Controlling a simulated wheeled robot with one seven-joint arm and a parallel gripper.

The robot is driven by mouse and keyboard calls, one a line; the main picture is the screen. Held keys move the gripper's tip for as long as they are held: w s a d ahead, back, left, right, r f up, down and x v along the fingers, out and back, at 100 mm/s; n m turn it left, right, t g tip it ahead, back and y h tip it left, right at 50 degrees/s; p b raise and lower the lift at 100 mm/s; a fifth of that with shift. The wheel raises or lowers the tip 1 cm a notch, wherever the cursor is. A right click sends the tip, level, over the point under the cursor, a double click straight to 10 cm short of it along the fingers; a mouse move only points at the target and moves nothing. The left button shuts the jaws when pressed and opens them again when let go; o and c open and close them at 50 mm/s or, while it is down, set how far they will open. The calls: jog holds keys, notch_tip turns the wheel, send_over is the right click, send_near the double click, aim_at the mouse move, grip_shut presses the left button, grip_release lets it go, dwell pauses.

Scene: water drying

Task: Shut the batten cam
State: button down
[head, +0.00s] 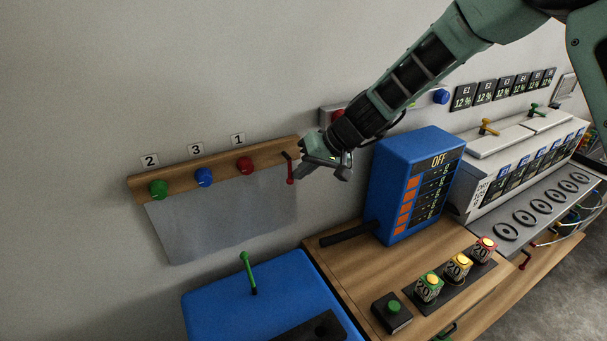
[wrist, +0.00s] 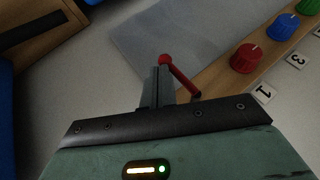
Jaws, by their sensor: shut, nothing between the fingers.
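The wooden batten (head: 215,170) is fixed on the wall at the left, with a grey sheet (head: 225,215) hanging below it. Its cam has a red lever (head: 290,171) at the batten's right end, pointing down in the head view. In the wrist view the lever (wrist: 181,77) runs from its pivot on the batten to a round red end. My gripper (head: 300,172) is shut and empty beside the lever. In the wrist view its fingertips (wrist: 160,72) lie right by the lever's round end; I cannot tell whether they touch.
Green (head: 158,189), blue (head: 204,177) and red (head: 246,165) knobs sit on the batten under labels 2, 3 and 1. A blue box with a green lever (head: 248,272) stands below. A blue cabinet marked OFF (head: 412,185) stands to the right of my gripper.

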jog(key=shift+f+b, duration=0.25)
jog(key=shift+b, duration=0.55)
jog(key=y+b, duration=0.1)
jog(key=b, duration=0.4)
jog(key=a+f+m+g+y+b, duration=0.1)
jog(key=y+b, duration=0.1)
jog(key=b, duration=0.3)
jog(key=y+b, duration=0.2)
jog(key=b, duration=0.3)
jog(key=shift+s+a+f+m, duration=0.25)
jog(key=shift+s+f+m, duration=0.05)
jog(key=shift+m, duration=0.1)
jog(key=shift+s+a+r+m+y+b, duration=0.3)
jog(key=shift+a+m+y+b, duration=0.85)
jog(key=shift+b, duration=2.3)
jog(key=shift+s+r+m+y+b, duration=0.2)
jog(key=shift+r+m+y+b, duration=0.2)
jog(key=shift+y+b, duration=2.3)
jog(key=shift+s+a+r+m+y+b, duration=0.3)
jog(key=shift+a+m+y+b, duration=0.4)
jog(key=shift+b, duration=3.55)
jog(key=shift+d+r, duration=0.1)
jog(key=shift+r, duration=0.05)
